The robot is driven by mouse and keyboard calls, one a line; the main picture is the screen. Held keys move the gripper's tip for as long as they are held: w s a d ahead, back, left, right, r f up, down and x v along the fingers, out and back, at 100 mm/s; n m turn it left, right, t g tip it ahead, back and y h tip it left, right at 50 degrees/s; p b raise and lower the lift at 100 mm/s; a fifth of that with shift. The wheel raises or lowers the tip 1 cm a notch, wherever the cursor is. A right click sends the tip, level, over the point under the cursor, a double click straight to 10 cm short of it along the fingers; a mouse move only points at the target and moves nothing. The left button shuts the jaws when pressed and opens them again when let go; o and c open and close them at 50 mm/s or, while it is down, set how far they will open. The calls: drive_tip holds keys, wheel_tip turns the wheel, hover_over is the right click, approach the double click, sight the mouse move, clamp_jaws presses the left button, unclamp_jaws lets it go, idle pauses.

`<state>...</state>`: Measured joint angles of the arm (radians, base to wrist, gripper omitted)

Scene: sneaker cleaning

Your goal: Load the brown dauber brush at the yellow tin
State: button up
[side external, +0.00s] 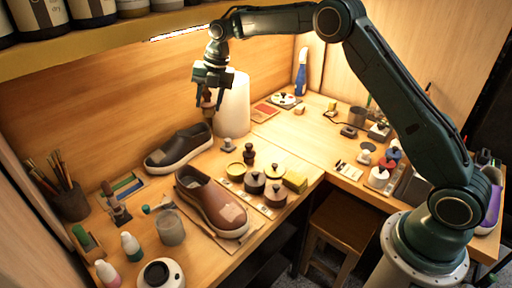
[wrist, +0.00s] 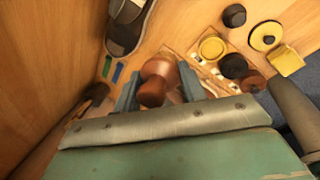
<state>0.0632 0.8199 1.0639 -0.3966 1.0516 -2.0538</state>
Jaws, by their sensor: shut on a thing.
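My gripper (side external: 209,92) is shut on the brown dauber brush (side external: 208,107), held high above the bench near the back wall. In the wrist view the brush (wrist: 158,72) shows as a rounded reddish-brown piece between the two blue-grey fingers. The open yellow tin (side external: 236,171) stands on the bench, below and to the right of the gripper; the wrist view also shows it (wrist: 212,47), right of the brush and apart from it. A second yellow round piece with a dark knob (side external: 275,172) sits to its right.
A brown sneaker (side external: 208,200) and a dark sneaker (side external: 178,147) lie at the left. Dark knobbed tins (side external: 275,195), a yellow block (side external: 295,181) and a black dauber (side external: 249,155) crowd around the tin. A white cylinder (side external: 232,105) stands close behind the gripper.

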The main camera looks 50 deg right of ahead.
drive_tip(key=shift+s+f, duration=0.4)
drive_tip(key=shift+f, duration=0.25)
drive_tip(key=s+d+f, duration=0.1)
drive_tip(key=s+f, duration=0.7)
drive_tip(key=shift+s+f, duration=0.3)
drive_tip(key=shift+f, duration=0.05)
drive_tip(key=shift+f, duration=0.15)
drive_tip(key=shift+f, duration=2.8)
drive_tip(key=shift+f, duration=0.65)
idle(0.3)
wheel_tip(320, 180, up, 7)
idle(1.3)
idle(0.6)
